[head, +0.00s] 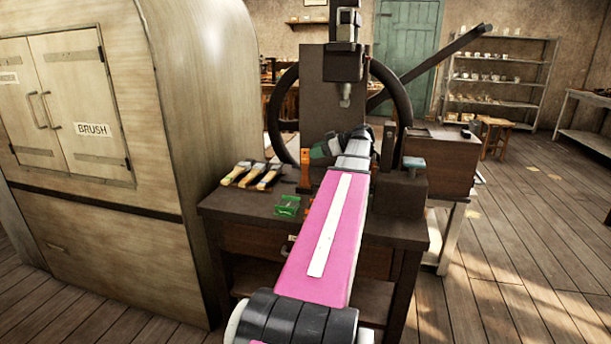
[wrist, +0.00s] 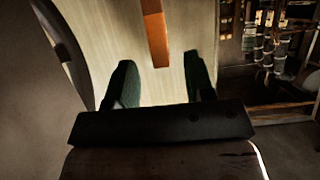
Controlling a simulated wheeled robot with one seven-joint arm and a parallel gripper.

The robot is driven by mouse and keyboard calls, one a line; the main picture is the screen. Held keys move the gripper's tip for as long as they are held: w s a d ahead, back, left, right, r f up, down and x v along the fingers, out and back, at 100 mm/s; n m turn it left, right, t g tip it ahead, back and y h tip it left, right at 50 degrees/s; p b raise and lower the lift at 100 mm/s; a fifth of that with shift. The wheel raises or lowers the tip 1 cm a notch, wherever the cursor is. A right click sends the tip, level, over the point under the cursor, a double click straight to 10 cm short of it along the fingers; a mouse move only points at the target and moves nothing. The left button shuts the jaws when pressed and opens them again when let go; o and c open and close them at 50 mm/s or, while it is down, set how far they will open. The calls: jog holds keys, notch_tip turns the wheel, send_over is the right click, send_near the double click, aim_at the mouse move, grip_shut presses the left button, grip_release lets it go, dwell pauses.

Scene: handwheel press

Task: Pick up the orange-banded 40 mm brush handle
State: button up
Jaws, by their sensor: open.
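Several brushes (head: 251,176) with pale, dark and orange parts lie side by side at the left of the dark bench. I cannot tell by size which is the 40 mm one. My gripper (head: 320,153) reaches over the bench, to the right of and above the brushes, pointing left. In the wrist view its two dark green fingers (wrist: 160,85) are apart with nothing between them. An upright orange piece (head: 305,172) stands just below and left of the fingertips. An orange strip (wrist: 155,38) shows beyond the fingers in the wrist view; I cannot tell whether it is that piece.
A green block (head: 288,205) sits at the bench's front. The press column (head: 338,100) and its dark handwheel (head: 405,95) rise behind my gripper. A large pale cabinet (head: 180,130) labelled BRUSH stands close on the left. A dark box (head: 440,162) is at the right.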

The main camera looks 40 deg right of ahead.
aim_at(305, 170)
jog(key=x, duration=0.5)
grip_shut()
